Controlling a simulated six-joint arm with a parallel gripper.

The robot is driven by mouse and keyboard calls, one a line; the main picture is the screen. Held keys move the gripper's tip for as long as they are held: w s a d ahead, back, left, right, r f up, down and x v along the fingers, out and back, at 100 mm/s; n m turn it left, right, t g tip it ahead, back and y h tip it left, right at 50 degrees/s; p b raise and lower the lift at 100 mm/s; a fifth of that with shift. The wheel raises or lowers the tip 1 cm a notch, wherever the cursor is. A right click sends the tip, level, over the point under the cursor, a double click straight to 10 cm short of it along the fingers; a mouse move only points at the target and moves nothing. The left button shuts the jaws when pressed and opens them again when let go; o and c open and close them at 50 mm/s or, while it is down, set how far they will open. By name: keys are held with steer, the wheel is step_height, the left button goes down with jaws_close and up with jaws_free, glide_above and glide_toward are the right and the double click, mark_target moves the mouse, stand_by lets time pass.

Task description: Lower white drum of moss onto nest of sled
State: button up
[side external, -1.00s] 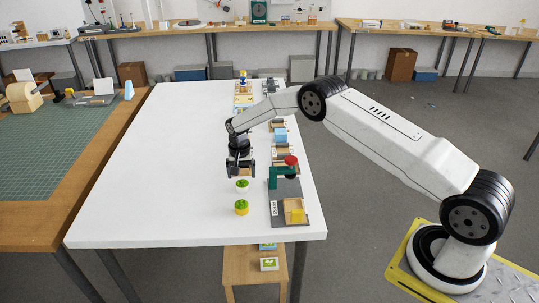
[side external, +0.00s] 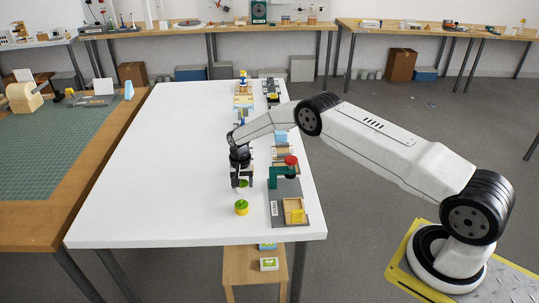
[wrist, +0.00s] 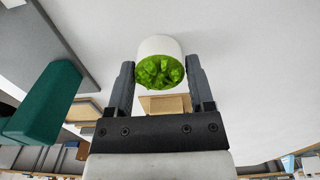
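The white drum of moss (side external: 243,184) stands on the white table, with green moss on its top. It also shows in the wrist view (wrist: 160,46), between the fingertips. My gripper (side external: 243,183) points down over it, with one finger on each side. In the wrist view my gripper (wrist: 160,60) looks open, with thin gaps beside the drum; contact is hard to judge. A wooden tray with a raised yellow part (side external: 293,211) sits on a grey base (side external: 284,192) to the right. It may be the sled and nest, but I cannot tell for sure.
A yellow drum with green moss (side external: 241,208) stands just in front of the white drum. Several items line the table behind. The left of the white table (side external: 160,170) is clear.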

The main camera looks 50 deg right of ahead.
steer(key=c, duration=0.4)
steer(key=shift+r, duration=0.2)
steer(key=shift+r, duration=2.5)
steer(key=shift+r, duration=0.1)
steer(key=shift+r, duration=0.5)
step_height(320, 180, up, 5)
steer(key=s+d+f+m, duration=0.1)
steer(key=s+d+m, duration=0.15)
steer(key=s, duration=0.65)
steer(key=s+d+m, duration=0.2)
steer(key=s+m, duration=0.2)
steer(key=s, duration=0.6)
steer(key=shift+n, duration=0.25)
steer(key=shift+w+f, duration=0.15)
steer(key=shift+f, duration=0.95)
steer(key=shift+w+f, duration=0.15)
steer(key=shift+f, duration=0.9)
